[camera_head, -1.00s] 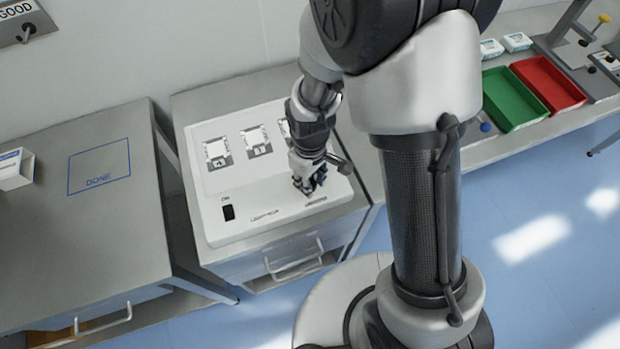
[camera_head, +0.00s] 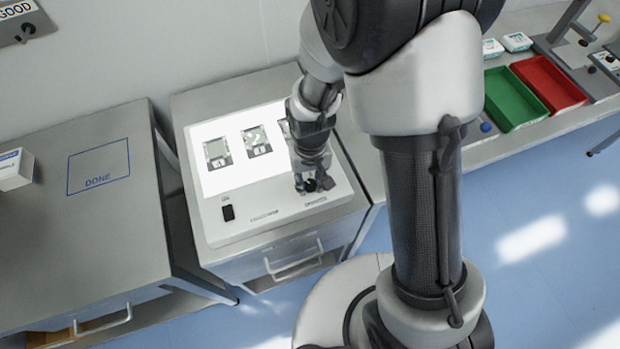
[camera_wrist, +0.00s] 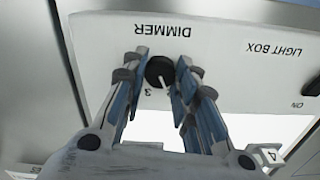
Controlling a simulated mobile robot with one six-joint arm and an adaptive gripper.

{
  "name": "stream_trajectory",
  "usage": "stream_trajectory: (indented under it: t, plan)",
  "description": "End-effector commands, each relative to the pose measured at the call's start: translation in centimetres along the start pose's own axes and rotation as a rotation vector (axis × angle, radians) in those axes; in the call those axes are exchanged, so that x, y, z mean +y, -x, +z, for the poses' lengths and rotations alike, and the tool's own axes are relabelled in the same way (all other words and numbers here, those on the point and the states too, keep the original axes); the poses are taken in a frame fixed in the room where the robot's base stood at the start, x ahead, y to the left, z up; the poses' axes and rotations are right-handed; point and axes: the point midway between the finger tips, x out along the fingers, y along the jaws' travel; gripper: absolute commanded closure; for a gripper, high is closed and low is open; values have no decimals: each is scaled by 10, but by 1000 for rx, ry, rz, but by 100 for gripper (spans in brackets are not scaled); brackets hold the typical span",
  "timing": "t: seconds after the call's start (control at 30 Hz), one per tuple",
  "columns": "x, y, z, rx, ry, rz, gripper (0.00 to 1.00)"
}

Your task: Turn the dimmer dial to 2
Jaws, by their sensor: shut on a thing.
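The dimmer dial (camera_wrist: 158,71) is a black round knob with a white pointer line. It sits on the white light box (camera_head: 225,228), below the "DIMMER" label in the wrist view, where the lettering is upside down. In the head view my gripper (camera_head: 312,184) reaches down to the box's front right, and the dial is mostly hidden there.
The light box panel glows, with numbered squares (camera_head: 217,150) on it. A black switch (camera_head: 228,212) is at its front left. A table with a "DONE" outline (camera_head: 98,166) stands left. Green (camera_head: 513,98) and red (camera_head: 549,82) trays are at right.

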Motion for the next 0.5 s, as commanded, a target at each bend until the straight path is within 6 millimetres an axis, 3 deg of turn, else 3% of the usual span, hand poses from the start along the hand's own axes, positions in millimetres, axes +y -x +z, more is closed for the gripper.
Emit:
stream_trajectory:
  t: [0.47, 0.5]
  plan:
    - [0, 0, 0, 1, -18, 0, 97]
    - [0, 0, 0, 1, -18, 0, 72]
